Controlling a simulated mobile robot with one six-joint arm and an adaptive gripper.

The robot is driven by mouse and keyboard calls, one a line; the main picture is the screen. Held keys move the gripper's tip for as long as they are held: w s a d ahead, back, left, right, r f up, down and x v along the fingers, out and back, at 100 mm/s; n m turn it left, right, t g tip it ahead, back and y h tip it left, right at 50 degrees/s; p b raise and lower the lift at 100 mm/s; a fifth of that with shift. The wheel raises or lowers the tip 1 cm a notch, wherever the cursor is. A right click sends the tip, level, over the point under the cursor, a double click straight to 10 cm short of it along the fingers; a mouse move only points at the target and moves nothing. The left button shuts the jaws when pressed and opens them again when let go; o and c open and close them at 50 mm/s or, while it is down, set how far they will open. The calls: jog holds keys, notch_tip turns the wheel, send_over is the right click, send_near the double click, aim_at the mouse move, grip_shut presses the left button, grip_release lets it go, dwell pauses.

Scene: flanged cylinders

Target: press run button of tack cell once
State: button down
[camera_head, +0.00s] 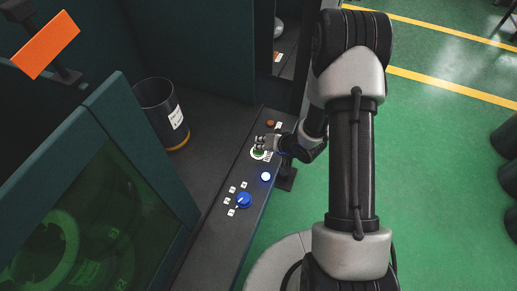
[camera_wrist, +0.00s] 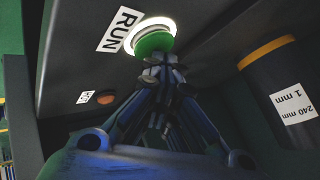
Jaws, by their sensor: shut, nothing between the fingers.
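The green run button (camera_wrist: 153,42) has a lit white ring and a "RUN" label (camera_wrist: 117,29) beside it in the wrist view. In the head view the button (camera_head: 258,154) shows on the dark control panel, partly covered by my gripper. My gripper (camera_wrist: 163,60) is shut and empty, its fingertips at the edge of the green button. Whether they touch it I cannot tell. In the head view my gripper (camera_head: 264,143) is over the panel at the button.
A glowing blue-white button (camera_head: 265,176) and a blue selector knob (camera_head: 244,200) with several small labels sit nearer on the panel. An orange-brown button (camera_head: 270,124) lies beyond. A dark labelled cylinder (camera_head: 160,108) stands to the left. A green-tinted window (camera_head: 90,220) is at lower left.

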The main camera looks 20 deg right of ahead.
jog(key=shift+r+p, duration=0.9)
jog(key=shift+r, duration=0.1)
notch_tip(320, 180, up, 5)
jog(key=p, duration=0.4)
dwell(1.4)
